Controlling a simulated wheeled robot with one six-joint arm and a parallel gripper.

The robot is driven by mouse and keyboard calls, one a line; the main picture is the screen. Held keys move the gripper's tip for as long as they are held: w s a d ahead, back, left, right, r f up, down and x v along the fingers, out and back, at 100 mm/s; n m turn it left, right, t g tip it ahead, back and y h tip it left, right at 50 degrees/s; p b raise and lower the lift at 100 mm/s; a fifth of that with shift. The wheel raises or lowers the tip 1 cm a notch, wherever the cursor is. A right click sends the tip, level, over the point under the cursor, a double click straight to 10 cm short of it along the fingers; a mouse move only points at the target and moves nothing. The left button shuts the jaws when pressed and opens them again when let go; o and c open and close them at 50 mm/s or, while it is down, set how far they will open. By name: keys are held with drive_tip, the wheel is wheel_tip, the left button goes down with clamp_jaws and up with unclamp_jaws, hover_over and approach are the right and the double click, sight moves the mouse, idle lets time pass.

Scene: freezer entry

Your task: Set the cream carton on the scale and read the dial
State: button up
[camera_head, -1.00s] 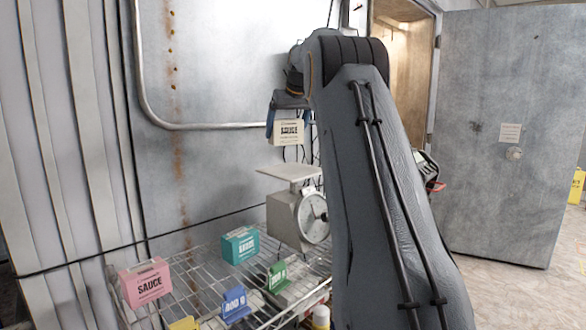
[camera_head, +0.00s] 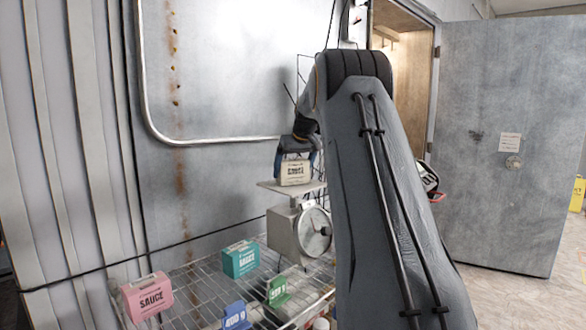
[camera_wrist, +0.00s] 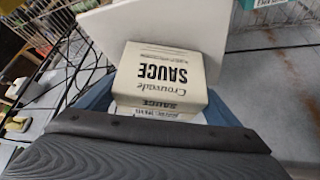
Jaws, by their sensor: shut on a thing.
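The cream carton (camera_head: 295,173), labelled SAUCE, is between the fingers of my gripper (camera_head: 296,155), which is shut on it. In the wrist view the carton (camera_wrist: 162,75) shows upside down in front of the white scale plate (camera_wrist: 165,25). The dial's reading is too small to make out.
A teal carton (camera_head: 240,259) and a pink carton (camera_head: 147,296) stand on the wire rack (camera_head: 205,290). A metal wall is behind, and an open door (camera_head: 495,150) is at right.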

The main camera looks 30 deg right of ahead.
drive_tip(key=shift+f, duration=0.15)
drive_tip(key=o, duration=1.1)
drive_tip(key=shift+r, duration=0.2)
drive_tip(key=b+v, duration=0.3)
drive_tip(key=v, duration=0.9)
